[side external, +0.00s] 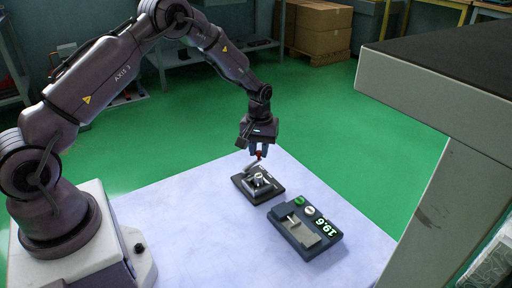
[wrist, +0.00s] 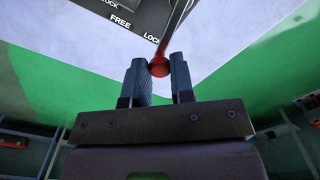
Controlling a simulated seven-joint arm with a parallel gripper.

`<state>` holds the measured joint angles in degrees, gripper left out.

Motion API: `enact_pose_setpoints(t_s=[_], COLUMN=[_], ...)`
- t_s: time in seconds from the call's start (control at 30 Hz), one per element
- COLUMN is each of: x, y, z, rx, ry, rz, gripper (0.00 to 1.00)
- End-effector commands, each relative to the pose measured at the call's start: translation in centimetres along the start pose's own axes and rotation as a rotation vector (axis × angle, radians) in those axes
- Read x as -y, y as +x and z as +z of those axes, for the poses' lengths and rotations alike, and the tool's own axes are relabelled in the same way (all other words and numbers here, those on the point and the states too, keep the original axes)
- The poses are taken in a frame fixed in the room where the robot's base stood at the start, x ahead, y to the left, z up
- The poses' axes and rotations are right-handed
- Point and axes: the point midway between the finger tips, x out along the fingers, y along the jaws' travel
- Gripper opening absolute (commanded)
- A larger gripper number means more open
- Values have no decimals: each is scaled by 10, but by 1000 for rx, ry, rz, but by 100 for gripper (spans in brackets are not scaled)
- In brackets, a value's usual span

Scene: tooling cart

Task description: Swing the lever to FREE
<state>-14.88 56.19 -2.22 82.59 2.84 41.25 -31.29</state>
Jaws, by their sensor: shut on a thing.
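The lever is a metal arm with a red knob at its end. In the wrist view the red knob (wrist: 159,67) sits between the two fingertips of my gripper (wrist: 160,75), which is shut on it. The lever's base plate (wrist: 125,14) is dark, with the labels FREE and LOCK; the lever shaft crosses near the LOCK at the right. In the side view my gripper (side external: 259,153) points down at the knob, at the far edge of the lever's dark base (side external: 243,182). The lever's pivot is out of the wrist view.
A dark device (side external: 305,228) with a green button and a display reading 19.6 stands right of the lever base. Both are on a pale tabletop (side external: 180,225). A large grey cabinet-like block (side external: 440,95) rises at the right. The table left of the lever base is clear.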

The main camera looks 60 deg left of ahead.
Motion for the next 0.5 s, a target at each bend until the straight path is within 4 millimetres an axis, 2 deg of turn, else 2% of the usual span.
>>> enact_pose_setpoints(t_s=[0.5], x=[-19], y=[-1], z=[18], rx=[2], ry=[478], rz=[0], gripper=[0])
